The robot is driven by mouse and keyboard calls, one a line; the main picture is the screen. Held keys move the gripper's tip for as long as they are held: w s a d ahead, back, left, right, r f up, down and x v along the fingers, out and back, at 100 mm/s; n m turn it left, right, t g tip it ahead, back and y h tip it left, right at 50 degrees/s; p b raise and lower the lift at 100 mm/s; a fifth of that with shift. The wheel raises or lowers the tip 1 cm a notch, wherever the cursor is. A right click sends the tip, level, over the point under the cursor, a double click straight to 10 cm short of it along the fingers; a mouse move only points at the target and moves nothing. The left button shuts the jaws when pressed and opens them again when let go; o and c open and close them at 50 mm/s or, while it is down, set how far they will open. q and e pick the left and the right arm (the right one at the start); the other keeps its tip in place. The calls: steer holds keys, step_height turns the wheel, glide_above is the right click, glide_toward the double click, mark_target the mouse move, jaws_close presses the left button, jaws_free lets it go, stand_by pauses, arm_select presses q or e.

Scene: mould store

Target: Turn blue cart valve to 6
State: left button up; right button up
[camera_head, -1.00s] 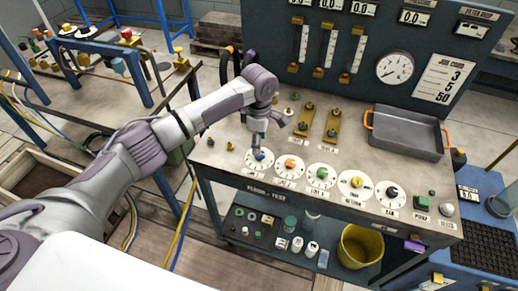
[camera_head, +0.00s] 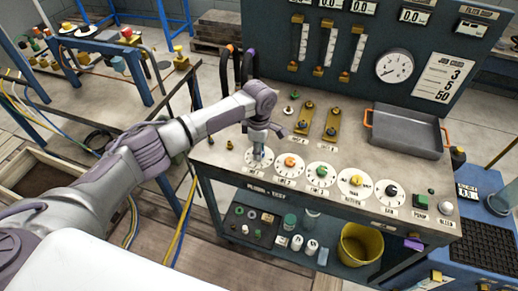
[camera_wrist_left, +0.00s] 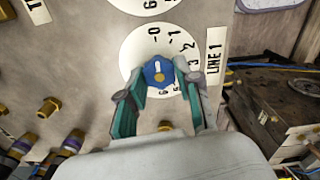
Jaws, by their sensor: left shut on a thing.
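The blue valve (camera_wrist_left: 158,70) is a small faceted knob on a white round dial (camera_wrist_left: 133,55) labelled LINE 1, on the cart top. In the left wrist view its white pointer mark points roughly towards the 0. The 6 is at the dial's lower edge, near the fingers. My left gripper (camera_wrist_left: 160,80) is shut on the blue valve, with teal finger pads on either side of it. In the head view my left gripper (camera_head: 259,153) comes down over the leftmost dial and hides most of the knob. My right gripper is not in view.
To the right stand dials with an orange knob (camera_head: 290,161), a green knob (camera_head: 321,171), a yellow knob (camera_head: 356,181) and a black knob (camera_head: 391,190). Brass fittings (camera_head: 304,118) and a grey tray (camera_head: 405,133) lie behind. A gauge panel (camera_head: 350,80) rises at the back.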

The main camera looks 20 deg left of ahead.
arm_select(q)
steer(key=shift+r+p, duration=0.15)
steer(key=shift+p, duration=0.25)
jaws_close()
steer(key=m+p, duration=0.3)
steer(key=p, duration=0.4)
steer(key=shift+d+r+m, duration=0.1)
steer(key=shift+m, duration=0.3)
steer(key=shift+f+m+p, duration=0.2)
steer(key=shift+m+p, duration=0.35)
steer(key=shift+m, duration=0.35)
steer(key=m, duration=0.4)
steer(key=shift+w+m+p, duration=0.1)
steer(key=shift+m+p, duration=0.2)
steer(key=shift+p, duration=0.1)
steer(key=m, duration=0.6)
steer(key=shift+p, duration=0.3)
steer(key=m, duration=0.6)
steer(key=shift+m, duration=0.3)
steer(key=m, duration=1.3)
steer(key=shift+b, duration=0.3)
